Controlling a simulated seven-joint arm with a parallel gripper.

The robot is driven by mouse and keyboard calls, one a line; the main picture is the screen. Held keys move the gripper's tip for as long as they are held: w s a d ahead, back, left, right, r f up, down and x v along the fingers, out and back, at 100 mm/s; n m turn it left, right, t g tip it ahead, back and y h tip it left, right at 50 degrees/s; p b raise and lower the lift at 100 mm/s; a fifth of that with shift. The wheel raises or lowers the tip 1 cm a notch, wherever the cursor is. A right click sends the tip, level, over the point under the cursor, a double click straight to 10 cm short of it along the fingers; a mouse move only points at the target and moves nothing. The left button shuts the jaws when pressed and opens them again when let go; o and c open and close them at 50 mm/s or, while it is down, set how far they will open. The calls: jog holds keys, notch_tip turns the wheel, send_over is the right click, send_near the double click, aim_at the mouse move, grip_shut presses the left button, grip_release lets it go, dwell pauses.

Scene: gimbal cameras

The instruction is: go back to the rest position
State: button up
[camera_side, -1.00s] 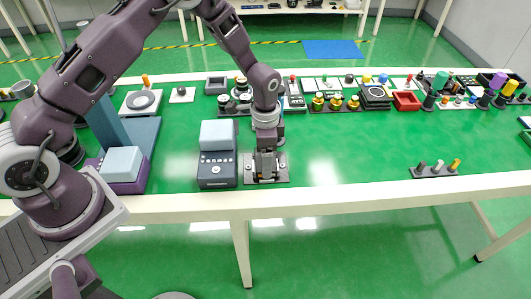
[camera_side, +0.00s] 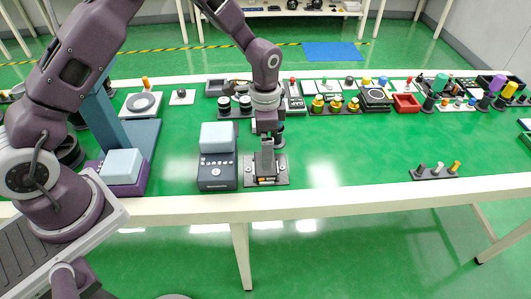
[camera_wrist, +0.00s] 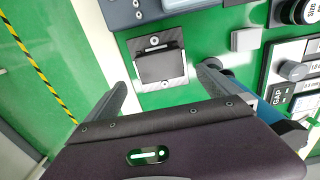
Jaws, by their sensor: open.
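My gripper (camera_side: 268,135) is above a small metal plate (camera_side: 281,180) near the front edge of the table. A dark grey block (camera_side: 267,160) stands upright in the plate. In the wrist view the two fingers of my gripper (camera_wrist: 165,76) are spread wide. The plate (camera_wrist: 174,82) and the block (camera_wrist: 161,66) lie between and beyond them, with nothing held. In the side view my wrist hides part of what is behind it.
A dark device (camera_side: 217,178) with a pale blue block (camera_side: 217,137) stands just left of the plate. A purple-based device with a pale block (camera_side: 122,167) is further left. A row of instruments lines the back. Three small pegs on a base (camera_side: 434,173) stand right; the table between is clear.

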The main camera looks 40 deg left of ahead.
jog(key=shift+r, duration=0.25)
jog(key=s+a+r+n+t, duration=0.15)
jog(key=s+r, duration=0.25)
jog(key=r, duration=0.6)
jog(key=s+a+r+n+t, duration=0.1)
jog(key=s+a+r+n, duration=0.3)
jog(key=r, duration=0.7)
jog(key=s+r+n+t, duration=0.1)
jog(key=s+r, duration=0.1)
jog(key=s, duration=0.7)
jog(key=s+r+n+t, duration=0.2)
jog(key=s+r, duration=0.1)
jog(key=s, duration=0.7)
jog(key=shift+s+d, duration=0.2)
jog(key=shift+d, duration=0.25)
